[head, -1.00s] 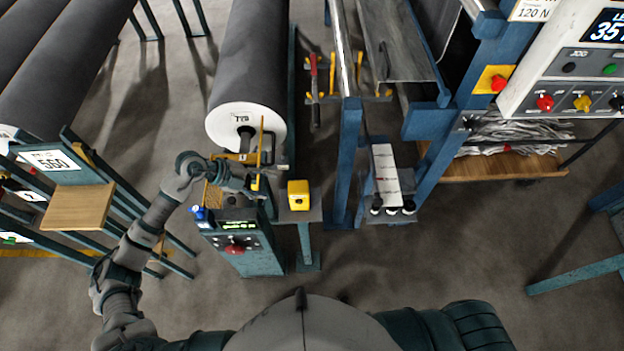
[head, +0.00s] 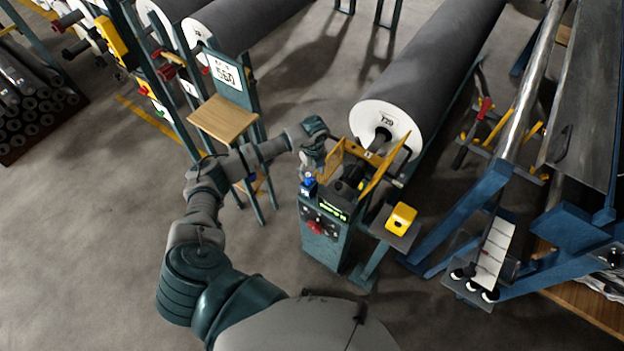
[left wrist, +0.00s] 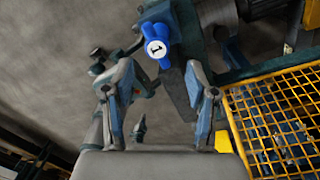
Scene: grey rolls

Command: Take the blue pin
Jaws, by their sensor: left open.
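The blue pin (head: 308,187) stands at the left edge of the control box of the roll stand in the head view. In the left wrist view the blue pin (left wrist: 157,42) shows its round white end marked 1, just beyond the fingertips. My left gripper (head: 309,170) is just above the pin in the head view, its fingers small there. In the left wrist view my left gripper (left wrist: 157,78) is open, one finger on each side of the pin's line, with nothing between them. My right gripper is out of view.
The control box (head: 322,235) has a red button. A yellow mesh guard (left wrist: 275,110) lies close to the right of the fingers. A large grey roll (head: 440,70) sits behind. A yellow box (head: 401,217) stands on a small shelf. Floor at left is open.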

